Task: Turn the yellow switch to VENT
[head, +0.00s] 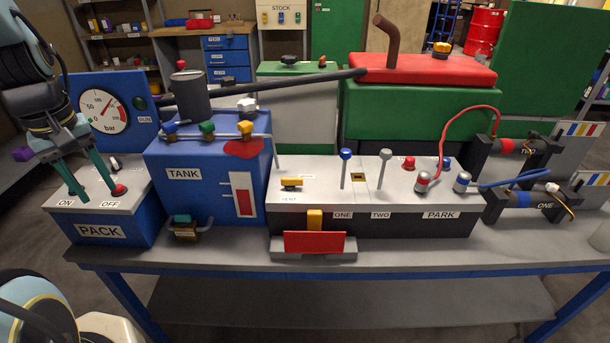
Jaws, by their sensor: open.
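The yellow switch (291,184) is a small knob with a short bar. It sits on the left part of the grey top of the control box (320,172), its bar lying roughly left to right. A small white label in front of it has faint lettering, perhaps VENT. My gripper (98,193) is at the far left, its teal fingers spread and pointing down over the PACK box (100,232). One fingertip appears close to the red button there; I cannot tell if it touches. It is empty, and well left of the yellow switch, with the blue TANK (215,175) between.
A blue lever (345,165) and a grey lever (383,167) stand right of the switch. Plugs with red and blue cables (463,182) are farther right. A yellow block (315,219) and red plate (314,243) are in front. A dark pipe (285,85) runs above and behind.

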